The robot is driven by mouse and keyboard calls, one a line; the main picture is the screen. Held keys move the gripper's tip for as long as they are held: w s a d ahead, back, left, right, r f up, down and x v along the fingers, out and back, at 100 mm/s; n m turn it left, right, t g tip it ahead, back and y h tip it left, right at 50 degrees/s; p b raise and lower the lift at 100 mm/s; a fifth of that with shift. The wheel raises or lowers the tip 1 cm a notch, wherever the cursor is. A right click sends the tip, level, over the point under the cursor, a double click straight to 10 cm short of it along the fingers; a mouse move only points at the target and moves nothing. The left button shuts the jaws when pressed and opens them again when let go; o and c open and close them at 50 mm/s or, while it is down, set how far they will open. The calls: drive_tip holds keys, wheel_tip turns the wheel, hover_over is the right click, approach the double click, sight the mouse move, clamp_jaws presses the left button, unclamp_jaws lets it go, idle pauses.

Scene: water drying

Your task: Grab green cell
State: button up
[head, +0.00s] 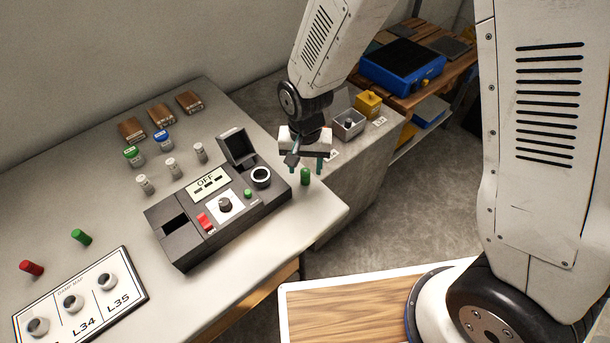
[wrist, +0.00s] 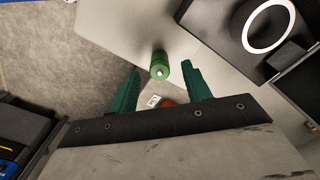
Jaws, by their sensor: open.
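A green cell (head: 306,176), a short upright cylinder, stands near the right corner of the grey table (head: 328,205). My gripper (head: 305,165) is open just above and behind it, with its teal fingers apart. In the wrist view the green cell (wrist: 160,66) lies between the lines of the two open fingers (wrist: 160,74), just past their tips, and nothing is held. I cannot tell whether the fingers reach down beside it. Another green cylinder (head: 81,237) lies on the left of the table.
A black device (head: 217,208) with a raised lid and a white ring (head: 261,177) stands left of the cell. A red cylinder (head: 31,268), a labelled holder (head: 80,303) and several small bottles are further left. The table edge is close on the right.

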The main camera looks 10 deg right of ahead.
drive_tip(key=shift+f, duration=0.6)
clamp_jaws()
drive_tip(key=shift+r, duration=0.15)
